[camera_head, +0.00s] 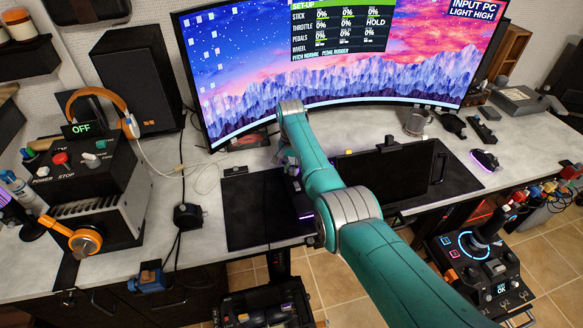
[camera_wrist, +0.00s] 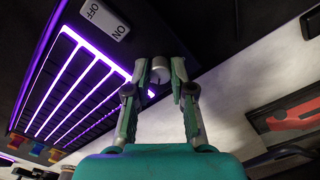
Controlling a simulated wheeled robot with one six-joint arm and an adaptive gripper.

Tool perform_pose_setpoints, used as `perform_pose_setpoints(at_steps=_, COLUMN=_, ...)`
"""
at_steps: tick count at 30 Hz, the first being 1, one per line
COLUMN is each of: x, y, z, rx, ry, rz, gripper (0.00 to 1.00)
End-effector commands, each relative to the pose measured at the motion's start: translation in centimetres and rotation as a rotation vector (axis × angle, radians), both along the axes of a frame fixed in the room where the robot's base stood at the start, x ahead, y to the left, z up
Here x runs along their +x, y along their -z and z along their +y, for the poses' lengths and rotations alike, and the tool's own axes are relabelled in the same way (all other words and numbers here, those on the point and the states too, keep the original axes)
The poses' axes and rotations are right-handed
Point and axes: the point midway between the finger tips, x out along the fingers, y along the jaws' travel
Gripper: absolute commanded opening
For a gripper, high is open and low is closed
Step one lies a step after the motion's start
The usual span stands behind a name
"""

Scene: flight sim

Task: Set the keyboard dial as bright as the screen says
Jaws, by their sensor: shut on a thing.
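The curved screen (camera_head: 245,60) reads "INPUT PC LIGHT HIGH" at its top right. The keyboard (camera_wrist: 62,75) shows bright purple light strips in the wrist view. It carries a white ON/OFF switch (camera_wrist: 104,18) near the top. A small pale round dial (camera_wrist: 160,68) sits by the keyboard's corner. My gripper (camera_wrist: 160,82) is shut on this dial, one finger on each side. In the head view my teal arm hides the gripper and most of the keyboard; only a purple glow (camera_head: 304,216) shows beside the arm.
A black box (camera_head: 92,165) with a lit "OFF" sign and orange headphones stands at the left. A joystick panel (camera_head: 480,250) stands low at the right.

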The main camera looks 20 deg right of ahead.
Motion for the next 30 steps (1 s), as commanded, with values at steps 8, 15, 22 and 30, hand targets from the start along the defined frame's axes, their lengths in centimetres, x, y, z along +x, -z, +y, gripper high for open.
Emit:
perform_pose_setpoints(at_steps=8, x=0.02, y=0.03, z=-0.01, rx=0.0, ry=0.143, rz=0.0, gripper=0.0)
perform_pose_setpoints(at_steps=15, x=0.02, y=0.01, z=-0.01, rx=0.0, ry=0.196, rz=-0.001, gripper=0.0)
perform_pose_setpoints(at_steps=22, x=0.03, y=0.01, z=0.0, rx=0.0, ry=0.205, rz=-0.001, gripper=0.0)
perform_pose_setpoints(at_steps=30, x=0.02, y=0.01, z=0.01, rx=0.0, ry=0.204, rz=0.0, gripper=0.36)
